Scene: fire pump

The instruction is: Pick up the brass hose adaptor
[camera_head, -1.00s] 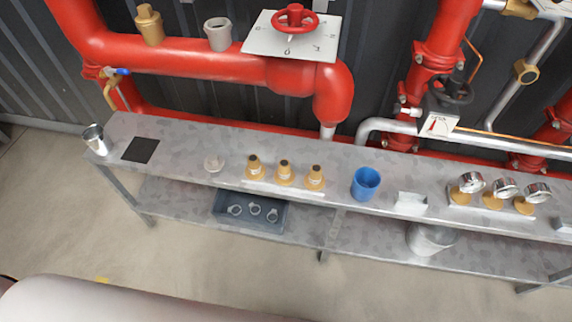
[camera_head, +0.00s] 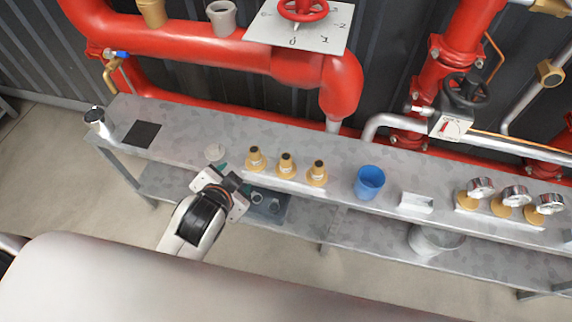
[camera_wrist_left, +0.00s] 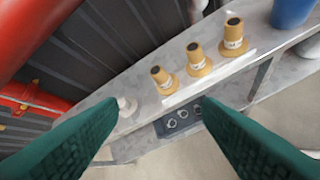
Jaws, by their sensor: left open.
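Several look-alike brass pieces are in view. Three brass adaptors stand upright in a row on a pale strip on the grey bench: the left one (camera_head: 255,159), the middle one (camera_head: 286,164) and the right one (camera_head: 317,173). In the left wrist view the same three show as left (camera_wrist_left: 163,80), middle (camera_wrist_left: 198,60) and right (camera_wrist_left: 233,38), each with a light label. My left gripper (camera_head: 229,174) is at the bench's front edge, left of the row; its green fingers (camera_wrist_left: 160,112) are spread and empty, apart from the adaptors. My right gripper is not in view.
A small whitish round piece (camera_head: 215,152) sits by my left gripper. A blue cup (camera_head: 369,182) and a pale holder (camera_head: 415,202) stand right of the adaptors, then several gauges (camera_head: 514,196). A dark tray (camera_wrist_left: 182,122) with rings is on the lower shelf. Red pipes (camera_head: 210,50) run behind.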

